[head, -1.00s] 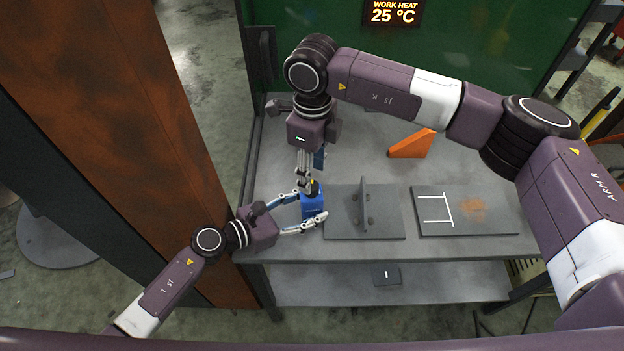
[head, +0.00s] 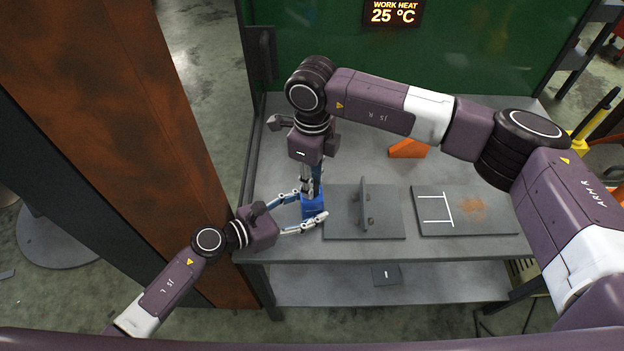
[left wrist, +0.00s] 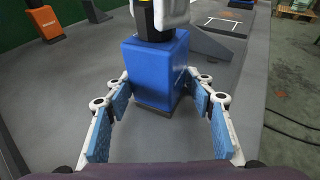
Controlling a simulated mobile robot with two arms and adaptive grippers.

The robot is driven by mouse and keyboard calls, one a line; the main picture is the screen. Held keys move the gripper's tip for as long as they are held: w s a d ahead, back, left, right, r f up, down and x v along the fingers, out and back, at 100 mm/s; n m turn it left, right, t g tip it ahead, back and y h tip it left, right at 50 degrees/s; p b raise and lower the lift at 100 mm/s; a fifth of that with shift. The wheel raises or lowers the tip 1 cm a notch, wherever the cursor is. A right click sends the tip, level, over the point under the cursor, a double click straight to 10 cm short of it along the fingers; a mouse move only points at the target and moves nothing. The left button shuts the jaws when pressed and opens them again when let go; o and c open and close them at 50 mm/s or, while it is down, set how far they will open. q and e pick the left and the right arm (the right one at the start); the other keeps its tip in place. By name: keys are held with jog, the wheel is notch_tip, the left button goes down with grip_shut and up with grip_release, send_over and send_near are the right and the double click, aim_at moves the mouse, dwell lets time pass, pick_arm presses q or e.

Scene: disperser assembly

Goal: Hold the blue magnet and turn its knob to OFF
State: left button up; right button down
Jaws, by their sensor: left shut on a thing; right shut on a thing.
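The blue magnet (head: 312,205) stands upright on the table at the left of the grey plate with the upright wall. My left gripper (head: 313,207) is shut on the magnet's body from the left. In the left wrist view the magnet (left wrist: 156,70) sits between its blue-padded fingers (left wrist: 160,92). My right gripper (head: 312,190) points straight down from above and is shut at the magnet's top, where the knob is. The knob is hidden by the fingers, so its setting cannot be read.
A grey plate with an upright wall (head: 345,225) lies just right of the magnet. Beyond it is a plate with white marks (head: 490,222) and a rusty patch. An orange wedge (head: 407,149) stands further back. The table's front edge (head: 400,254) runs close to the magnet.

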jog(key=shift+w+n, duration=0.1)
jog(key=shift+n, duration=1.4)
jog(key=c, duration=1.6)
grip_release()
notch_tip(320, 180, up, 12)
pick_arm(q)
jog(key=o, duration=1.7)
